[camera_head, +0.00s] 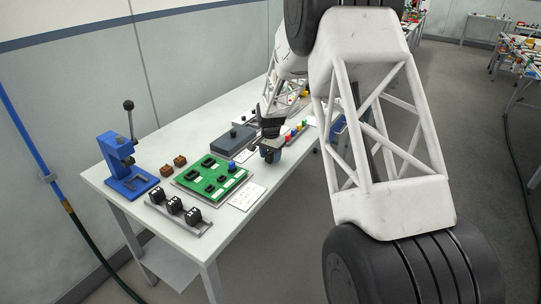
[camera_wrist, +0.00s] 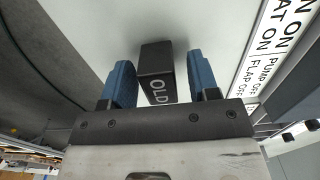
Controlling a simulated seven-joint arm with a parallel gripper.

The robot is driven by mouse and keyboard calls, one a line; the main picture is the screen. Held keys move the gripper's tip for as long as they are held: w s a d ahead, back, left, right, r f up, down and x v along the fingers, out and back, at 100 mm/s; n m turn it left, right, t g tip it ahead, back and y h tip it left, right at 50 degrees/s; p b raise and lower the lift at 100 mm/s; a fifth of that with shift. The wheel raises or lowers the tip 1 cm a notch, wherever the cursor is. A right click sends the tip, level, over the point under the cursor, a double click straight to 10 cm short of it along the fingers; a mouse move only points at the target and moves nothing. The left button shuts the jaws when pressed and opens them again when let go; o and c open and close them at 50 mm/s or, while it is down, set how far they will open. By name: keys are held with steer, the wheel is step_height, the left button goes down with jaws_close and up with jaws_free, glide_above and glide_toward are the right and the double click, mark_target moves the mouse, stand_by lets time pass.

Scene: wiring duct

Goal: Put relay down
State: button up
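A black relay marked "OLD" (camera_wrist: 157,75) stands between the two blue fingers of my gripper (camera_wrist: 161,85) in the wrist view. A gap shows between the relay and the right finger, and a very narrow one on the left, so the fingers appear open around it. The pale surface behind the relay is close, but I cannot tell for sure whether the relay rests on it. In the head view my gripper (camera_head: 270,154) is low over the table's right edge, beyond the green board (camera_head: 213,192).
A white label card (camera_wrist: 270,45) lies right of the gripper.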

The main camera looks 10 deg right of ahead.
mark_target(271, 153)
steer(key=shift+r, duration=0.15)
step_height(271, 153, up, 12)
stand_by(0.9)
stand_by(0.5)
steer(key=s+a+r+n, duration=0.1)
steer(key=s+r, duration=0.4)
steer(key=s, duration=0.4)
steer(key=s+r+n+t, duration=0.1)
steer(key=s+r+n, duration=0.1)
steer(key=s+r, duration=0.45)
steer(key=s+a+r+n, duration=0.1)
steer(key=s+r, duration=0.2)
steer(key=s, duration=0.8)
steer(key=s+f+n+t, duration=0.1)
steer(key=s+n, duration=0.3)
steer(key=s, duration=2.4)
steer(key=shift+s+a+f+n+t, duration=0.15)
steer(key=shift+a+f+n+t, duration=0.15)
steer(key=shift+a+f+n, duration=0.1)
